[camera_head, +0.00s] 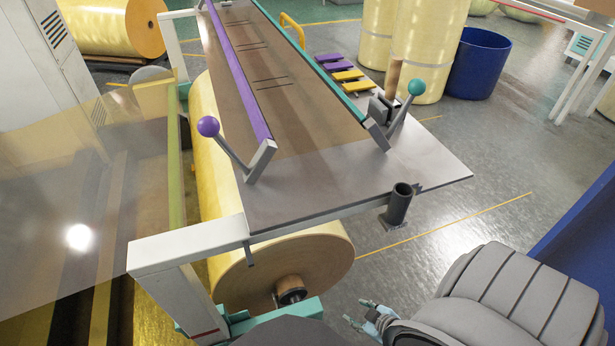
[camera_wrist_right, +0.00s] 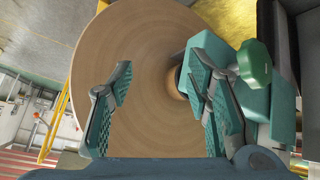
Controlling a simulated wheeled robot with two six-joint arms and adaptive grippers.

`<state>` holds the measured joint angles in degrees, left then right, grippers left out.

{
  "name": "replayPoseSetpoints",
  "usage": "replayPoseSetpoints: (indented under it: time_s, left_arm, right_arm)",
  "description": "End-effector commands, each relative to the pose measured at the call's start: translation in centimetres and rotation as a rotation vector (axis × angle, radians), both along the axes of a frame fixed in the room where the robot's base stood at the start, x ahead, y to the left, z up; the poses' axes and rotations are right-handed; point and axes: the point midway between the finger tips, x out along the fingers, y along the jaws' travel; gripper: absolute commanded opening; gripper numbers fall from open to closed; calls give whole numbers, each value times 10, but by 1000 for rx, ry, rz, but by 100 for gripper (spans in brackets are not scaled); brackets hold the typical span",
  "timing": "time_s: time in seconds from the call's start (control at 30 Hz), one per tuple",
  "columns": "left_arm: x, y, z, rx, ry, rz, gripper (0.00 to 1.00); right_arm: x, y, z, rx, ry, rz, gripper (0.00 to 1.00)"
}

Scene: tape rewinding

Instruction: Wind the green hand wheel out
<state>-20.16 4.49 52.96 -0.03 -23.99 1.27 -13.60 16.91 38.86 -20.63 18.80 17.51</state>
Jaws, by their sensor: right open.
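The green hand wheel (camera_wrist_right: 255,63) shows at the upper right of the wrist view, on the teal clamp block (camera_wrist_right: 258,95) beside the roll's core. My right gripper (camera_wrist_right: 163,78) is open, its two teal-padded fingers apart with nothing between them. The wheel lies just beyond the right finger, outside the jaws; I cannot tell whether they touch. In the head view my right gripper (camera_head: 357,313) is low, to the right of the big brown roll (camera_head: 282,268). I cannot make out the wheel in the head view. My left gripper is not in view.
A grey table (camera_head: 400,175) with a purple lever (camera_head: 208,126) and a green lever (camera_head: 416,87) stands above the roll. A dark cup-like tube (camera_head: 397,207) is at its edge. A blue panel (camera_head: 580,250) is at the right. Floor between table and panel is clear.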

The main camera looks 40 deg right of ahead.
Motion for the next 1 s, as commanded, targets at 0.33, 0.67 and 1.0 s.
replayPoseSetpoints:
  time_s: [0.33, 0.67, 1.0]
  left_arm:
    - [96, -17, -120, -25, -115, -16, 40]
    - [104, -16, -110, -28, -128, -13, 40]
    - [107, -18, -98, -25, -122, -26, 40]
  right_arm:
    - [41, 19, -19, 396, -310, 952, 45]
    - [22, 38, -15, 496, -216, 1088, 45]
    - [46, 105, -45, 495, -220, 1088, 45]
